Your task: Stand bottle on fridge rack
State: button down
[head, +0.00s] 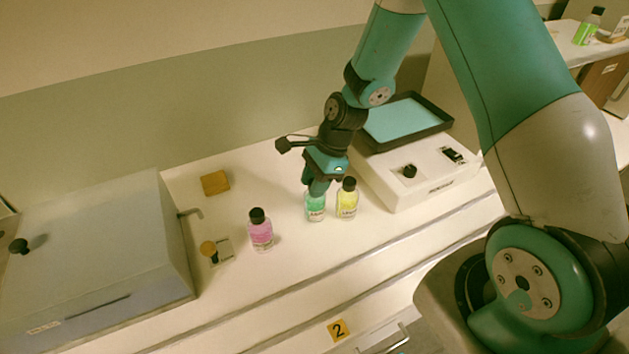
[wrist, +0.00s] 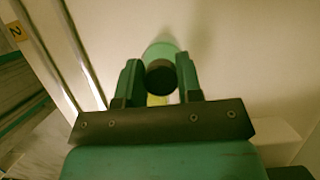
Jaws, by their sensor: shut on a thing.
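My gripper (head: 318,185) is shut on a green bottle (head: 316,208) that stands upright on the white counter, or very close to it. In the wrist view, the two fingers of my gripper (wrist: 160,80) sit on either side of the dark cap of the green bottle (wrist: 158,49). A yellow bottle (head: 347,203) with a black cap stands just right of it. A pink bottle (head: 260,234) stands apart to the left. I cannot make out a fridge rack in these views.
A grey box (head: 90,265) fills the counter's left. A white device (head: 425,180) with a dark-rimmed blue tray stands to the right. A tan block (head: 215,183) lies behind. The counter (head: 270,190) between them is partly free. Another green bottle (head: 588,28) stands far right.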

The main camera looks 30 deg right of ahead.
jog(key=c, duration=0.8)
grip_release()
jog(key=shift+f, duration=0.1)
